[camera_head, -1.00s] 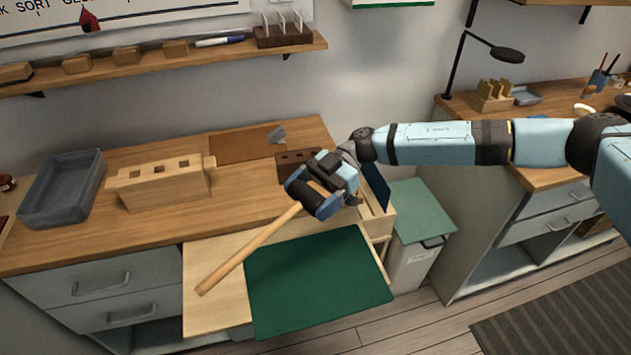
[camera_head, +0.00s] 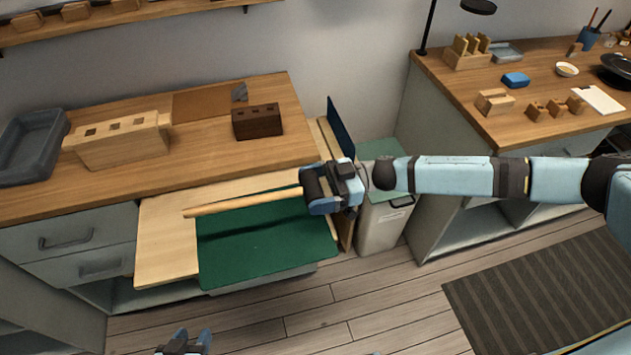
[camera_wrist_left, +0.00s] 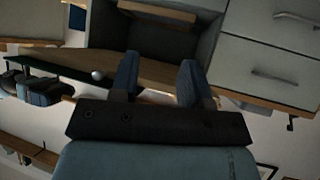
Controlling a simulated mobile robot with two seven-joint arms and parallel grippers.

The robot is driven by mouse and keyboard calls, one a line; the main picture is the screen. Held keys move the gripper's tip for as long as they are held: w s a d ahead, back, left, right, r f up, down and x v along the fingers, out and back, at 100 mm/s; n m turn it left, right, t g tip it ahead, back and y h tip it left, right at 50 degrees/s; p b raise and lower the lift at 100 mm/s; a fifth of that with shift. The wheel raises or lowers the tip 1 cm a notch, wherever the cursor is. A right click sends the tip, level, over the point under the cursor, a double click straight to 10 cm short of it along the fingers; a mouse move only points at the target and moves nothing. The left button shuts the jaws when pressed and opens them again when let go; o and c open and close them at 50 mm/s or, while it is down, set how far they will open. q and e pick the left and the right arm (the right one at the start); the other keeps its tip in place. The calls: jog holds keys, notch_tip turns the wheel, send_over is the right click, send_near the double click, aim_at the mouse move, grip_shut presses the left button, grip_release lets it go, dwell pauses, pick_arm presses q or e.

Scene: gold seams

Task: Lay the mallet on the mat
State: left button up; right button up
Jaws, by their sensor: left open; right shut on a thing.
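The mallet's pale wooden handle (camera_head: 245,203) reaches left from my right gripper (camera_head: 322,190), roughly level, over the upper part of the green mat (camera_head: 265,255). My right gripper is shut on the mallet. The mallet's head cannot be made out clearly at the gripper. A dark shadow under the handle suggests it is above the mat. The mat lies flat on a pale pull-out board. My left gripper (camera_head: 185,343) is low at the bottom edge of the head view, apart from the mat; the left wrist view shows its fingers (camera_wrist_left: 158,80) open and empty.
The pale board (camera_head: 165,245) is bare left of the mat. Behind it, the bench holds a wooden block with holes (camera_head: 120,142), a dark brown block (camera_head: 257,121) and a grey tray (camera_head: 30,145). A bin (camera_head: 385,220) stands right of the board.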

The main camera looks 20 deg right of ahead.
aim_at(314, 217)
jog(key=shift+a+f+b, duration=0.1)
jog(key=shift+f+b, duration=1.7)
jog(key=shift+b, duration=0.05)
jog(key=shift+f+b, duration=0.75)
jog(key=shift+b, duration=0.05)
jog(key=shift+f+b, duration=0.75)
jog(key=shift+b, duration=0.05)
jog(key=shift+f, duration=0.95)
pick_arm(q)
jog(key=f, duration=0.3)
jog(key=shift+w+d+f, duration=0.1)
jog(key=shift+w+d, duration=0.05)
jog(key=shift+w, duration=0.15)
